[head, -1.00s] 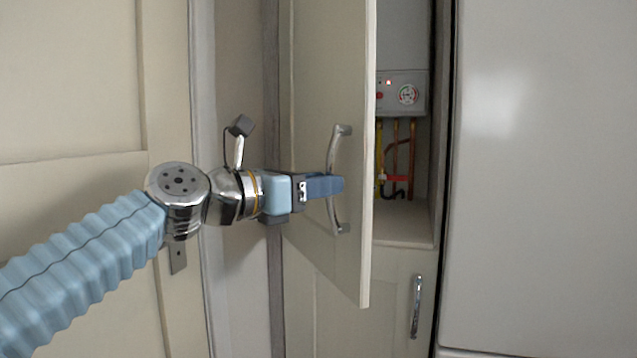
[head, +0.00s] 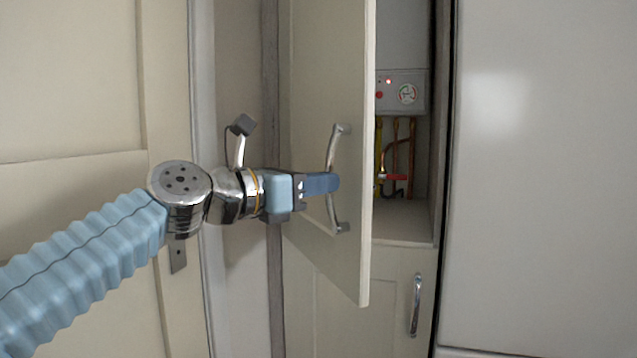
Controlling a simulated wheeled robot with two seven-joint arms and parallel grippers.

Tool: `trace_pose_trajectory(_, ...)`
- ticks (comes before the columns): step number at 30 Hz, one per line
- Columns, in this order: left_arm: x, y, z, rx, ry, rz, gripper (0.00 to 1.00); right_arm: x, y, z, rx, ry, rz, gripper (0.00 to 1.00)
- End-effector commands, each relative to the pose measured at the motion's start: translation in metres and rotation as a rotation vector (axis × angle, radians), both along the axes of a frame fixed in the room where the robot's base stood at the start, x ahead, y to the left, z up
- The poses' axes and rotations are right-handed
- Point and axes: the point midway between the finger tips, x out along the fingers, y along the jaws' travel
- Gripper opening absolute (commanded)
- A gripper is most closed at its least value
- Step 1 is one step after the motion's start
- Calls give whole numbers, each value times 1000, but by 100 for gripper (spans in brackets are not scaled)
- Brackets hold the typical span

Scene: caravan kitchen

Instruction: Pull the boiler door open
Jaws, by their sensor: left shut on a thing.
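The boiler door (head: 345,90) is a cream panel that stands partly open, hinged at its left. Its curved metal handle (head: 335,145) is on the door's face near the free edge. My left gripper (head: 325,184) comes in from the left and is shut on the middle of the handle. Its fingers hide that part of the handle. Behind the door, the boiler (head: 402,92) shows with a red light, a round gauge and pipes below. Part of the boiler is hidden by the door. My right gripper is not in view.
A lower cabinet door (head: 385,300) with its own metal handle (head: 415,305) is below. A large pale smooth panel (head: 540,180) fills the right side. A cream panelled door (head: 70,90) is at the left, behind my left arm.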

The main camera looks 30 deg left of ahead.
Motion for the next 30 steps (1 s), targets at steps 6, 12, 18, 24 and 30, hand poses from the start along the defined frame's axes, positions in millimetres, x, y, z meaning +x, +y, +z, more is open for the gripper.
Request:
trace_pose_trajectory(6, 0, 2, 1, -4, -2, 6, 0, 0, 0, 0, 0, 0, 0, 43)
trace_pose_trajectory(12, 0, 3, 1, -4, -2, 6, 0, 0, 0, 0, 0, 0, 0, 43)
trace_pose_trajectory(18, 0, 3, 1, -4, -3, 7, 0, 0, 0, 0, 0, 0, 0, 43)
trace_pose_trajectory(24, 0, 3, 1, -4, -3, 8, 0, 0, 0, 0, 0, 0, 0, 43)
trace_pose_trajectory(30, -4, 8, 2, -5, -3, 11, 0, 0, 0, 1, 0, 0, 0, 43)
